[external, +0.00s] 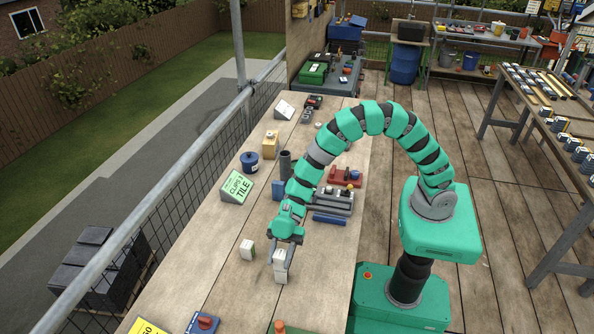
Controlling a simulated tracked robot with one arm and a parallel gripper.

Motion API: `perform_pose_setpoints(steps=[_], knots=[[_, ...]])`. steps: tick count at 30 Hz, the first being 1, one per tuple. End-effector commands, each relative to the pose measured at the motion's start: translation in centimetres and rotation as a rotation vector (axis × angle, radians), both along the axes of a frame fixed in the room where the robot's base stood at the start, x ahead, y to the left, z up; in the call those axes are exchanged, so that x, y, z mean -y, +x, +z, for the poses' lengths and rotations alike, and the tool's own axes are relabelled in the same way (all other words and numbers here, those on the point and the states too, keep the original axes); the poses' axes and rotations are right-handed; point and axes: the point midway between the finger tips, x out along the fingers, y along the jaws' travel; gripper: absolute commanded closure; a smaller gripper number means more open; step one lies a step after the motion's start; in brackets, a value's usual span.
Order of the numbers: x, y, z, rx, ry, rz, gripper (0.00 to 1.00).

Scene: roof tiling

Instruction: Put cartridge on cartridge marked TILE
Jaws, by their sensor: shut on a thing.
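My gripper (281,258) points down over the front part of the wooden bench and is shut on a small white cartridge (281,277). I cannot tell whether the held cartridge touches the bench. A second small white block (247,250) with a greenish side, likely a cartridge, stands upright on the bench just left of my gripper, apart from it. Any marking on either block is too small to read. A green sign (237,189) with the word TILE stands on the bench farther back to the left.
Behind my gripper are a blue round tin (249,162), a yellowish bottle (269,145), a grey fixture (333,200) and a blue bar (329,219). A blue-and-red item (204,323) and a yellow sign (147,327) lie at the front.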

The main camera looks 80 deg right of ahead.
Motion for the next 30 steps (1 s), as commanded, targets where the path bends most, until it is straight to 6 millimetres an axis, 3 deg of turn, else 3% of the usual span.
perform_pose_setpoints(steps=[3,13,14,15,16,26,30], knots=[[0.0,0.0,-0.9,0.0,-0.001,0.0,0.87],[0.0,0.0,-1.1,0.001,-0.001,-0.001,0.87],[0.0,0.0,-1.0,0.002,-0.001,0.0,0.56],[0.0,0.0,-1.0,0.002,-0.001,0.0,0.44],[0.0,0.0,-1.0,0.002,-0.001,0.0,0.42],[0.0,0.0,-0.8,0.002,-0.001,0.0,0.42],[1.1,0.1,-0.3,0.002,0.0,-0.001,0.42]])
